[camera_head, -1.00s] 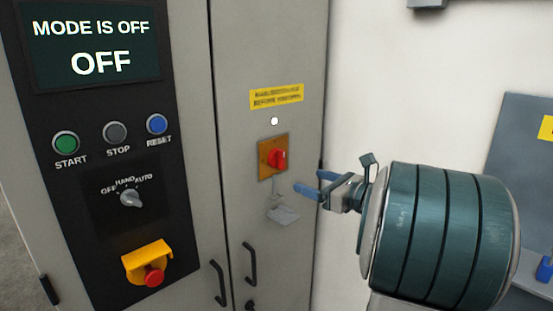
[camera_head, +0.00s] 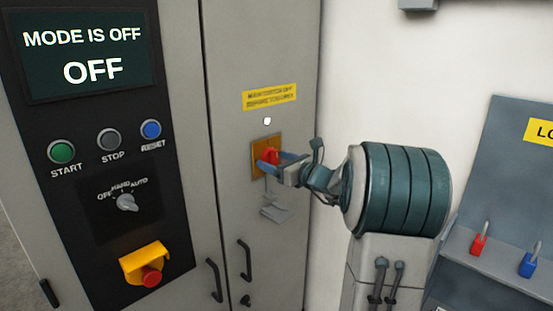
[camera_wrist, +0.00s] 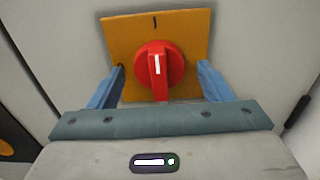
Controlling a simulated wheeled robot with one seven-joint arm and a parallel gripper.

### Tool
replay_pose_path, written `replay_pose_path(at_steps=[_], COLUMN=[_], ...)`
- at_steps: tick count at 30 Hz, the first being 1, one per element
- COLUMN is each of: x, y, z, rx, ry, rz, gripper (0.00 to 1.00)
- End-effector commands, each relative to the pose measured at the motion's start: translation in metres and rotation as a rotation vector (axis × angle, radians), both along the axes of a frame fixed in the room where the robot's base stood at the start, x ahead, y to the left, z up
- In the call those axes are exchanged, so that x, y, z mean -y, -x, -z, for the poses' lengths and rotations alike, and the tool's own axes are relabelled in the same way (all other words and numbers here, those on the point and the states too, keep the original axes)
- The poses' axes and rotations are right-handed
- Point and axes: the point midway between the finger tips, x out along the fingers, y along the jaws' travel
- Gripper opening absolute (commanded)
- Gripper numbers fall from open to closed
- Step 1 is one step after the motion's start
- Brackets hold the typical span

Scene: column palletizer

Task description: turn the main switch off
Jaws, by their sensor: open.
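The main switch is a red rotary knob (camera_head: 269,155) on a yellow-orange plate (camera_head: 256,160), on the right door of the grey cabinet. In the wrist view the red knob (camera_wrist: 158,68) has a white mark standing upright, in line with the black "I" at the top of the plate (camera_wrist: 187,30). My gripper (camera_head: 276,163) is at the switch, its blue fingers open on either side of the knob. In the wrist view the fingers of my gripper (camera_wrist: 160,85) stand left and right of the knob, with gaps. The knob is partly hidden in the head view.
A yellow label (camera_head: 269,96) and a white lamp (camera_head: 267,121) are above the switch. Left is a panel with a screen (camera_head: 85,55) reading "MODE IS OFF", several buttons, a selector (camera_head: 127,202) and an emergency stop (camera_head: 151,276). Door handles (camera_head: 245,260) are below. A grey board (camera_head: 505,200) with padlocks stands right.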

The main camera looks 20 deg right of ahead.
Motion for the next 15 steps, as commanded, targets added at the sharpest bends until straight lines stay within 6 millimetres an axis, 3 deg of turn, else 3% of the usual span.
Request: replay_pose_path(at_steps=[9, 14, 15], x=[-0.0014, -0.0014, -0.0014], y=[-0.0031, -0.0029, -0.0029], z=[0.0004, 0.0003, 0.0003], rx=[0.000, 0.000, 0.000], ry=[0.000, 0.000, 0.000], rz=[0.000, 0.000, 0.000], gripper=[0.73, 0.31, 0.29])
